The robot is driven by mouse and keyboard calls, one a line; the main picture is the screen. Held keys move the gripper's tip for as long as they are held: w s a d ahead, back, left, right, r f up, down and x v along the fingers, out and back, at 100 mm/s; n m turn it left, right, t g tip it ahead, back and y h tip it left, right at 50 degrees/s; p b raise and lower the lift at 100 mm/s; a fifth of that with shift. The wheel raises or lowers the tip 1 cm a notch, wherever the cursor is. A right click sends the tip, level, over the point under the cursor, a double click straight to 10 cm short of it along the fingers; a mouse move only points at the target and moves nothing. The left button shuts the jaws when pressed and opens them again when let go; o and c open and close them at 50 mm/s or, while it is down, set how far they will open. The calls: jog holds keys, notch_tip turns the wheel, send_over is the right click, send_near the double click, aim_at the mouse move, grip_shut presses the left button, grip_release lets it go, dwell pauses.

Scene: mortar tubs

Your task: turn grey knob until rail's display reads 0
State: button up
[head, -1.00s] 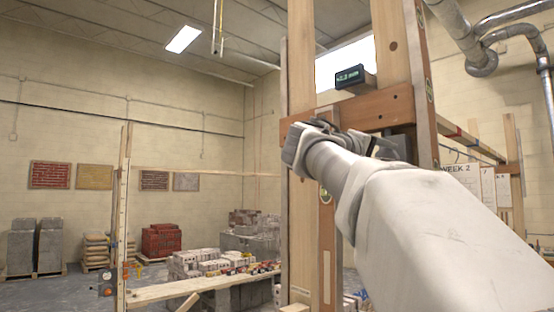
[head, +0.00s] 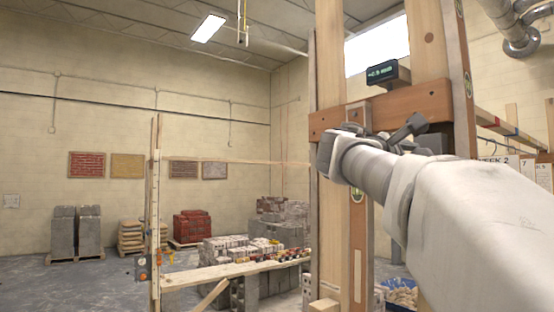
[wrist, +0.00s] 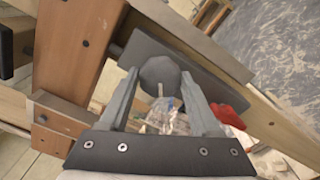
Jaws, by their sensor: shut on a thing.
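The grey knob (wrist: 160,74) sits in front of a dark plate (wrist: 178,52) on the wooden rail in the wrist view. My gripper (wrist: 159,88) is shut on the knob, one finger on each side. In the head view my gripper (head: 375,140) reaches up to the rail (head: 412,102), and the knob is hidden there behind my arm. The rail is a reddish-brown wooden crosspiece across the upright posts. Its display (head: 381,72) is a small dark box with green digits on top of the rail. The digits are too small to read surely.
Tall wooden posts (head: 328,200) stand beside my arm. A plank bench (head: 225,272) with blocks lies to the left. In the wrist view a red object (wrist: 228,115) and clear plastic (wrist: 165,118) show below the knob. Open floor (head: 115,285) lies at the left.

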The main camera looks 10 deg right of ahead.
jog(key=shift+n, duration=1.2)
jog(key=o, duration=1.4)
jog(key=b+v, duration=0.3)
jog(key=v, duration=1.4)
jog(key=shift+a+b, duration=0.2)
jog(key=shift+b, duration=0.1)
